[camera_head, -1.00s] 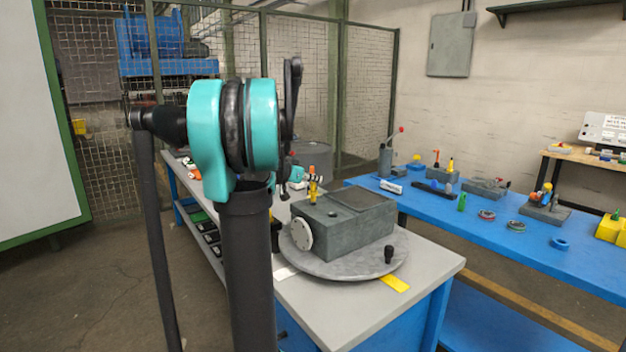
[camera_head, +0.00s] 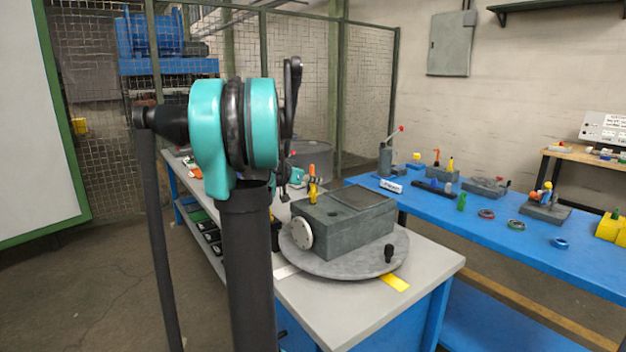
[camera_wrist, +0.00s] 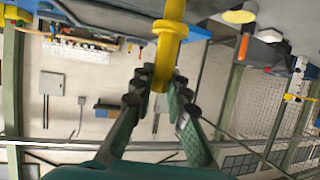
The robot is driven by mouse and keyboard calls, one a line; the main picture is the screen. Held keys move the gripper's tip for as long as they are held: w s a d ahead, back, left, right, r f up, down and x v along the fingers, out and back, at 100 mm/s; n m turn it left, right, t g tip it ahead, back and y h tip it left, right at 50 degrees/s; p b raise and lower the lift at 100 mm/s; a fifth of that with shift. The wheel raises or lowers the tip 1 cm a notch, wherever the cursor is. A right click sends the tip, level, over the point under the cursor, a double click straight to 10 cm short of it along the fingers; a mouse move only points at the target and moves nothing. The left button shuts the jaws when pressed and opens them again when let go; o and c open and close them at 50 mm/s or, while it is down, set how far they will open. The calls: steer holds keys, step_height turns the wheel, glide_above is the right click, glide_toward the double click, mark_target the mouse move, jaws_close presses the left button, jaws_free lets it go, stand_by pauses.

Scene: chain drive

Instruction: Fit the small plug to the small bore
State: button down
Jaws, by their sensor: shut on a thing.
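The small plug is a yellow, stepped rod with a collar (camera_wrist: 170,28), seen close up in the wrist view. My gripper (camera_wrist: 164,84) is shut on it, with a dark, ridged finger on each side. In the head view the plug (camera_head: 313,188) looks yellow and orange and stands upright at the back left of the grey block (camera_head: 345,233). The fingers are too small there to make out clearly. A dark round hole (camera_head: 333,214) shows in the block's top. I cannot tell whether the plug touches the block or sits in a bore.
The block rests on a round grey turntable (camera_head: 345,268) on a grey-topped bench (camera_head: 430,268). A black knob (camera_head: 388,254) stands on the turntable's front right. A white disc (camera_head: 303,237) is on the block's side. A blue table (camera_head: 480,222) with several small parts is at right.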

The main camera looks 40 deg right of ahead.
mark_target(313, 193)
steer(key=shift+f, duration=1.5)
steer(key=c, duration=1.4)
jaws_free()
steer(key=v, duration=1.2)
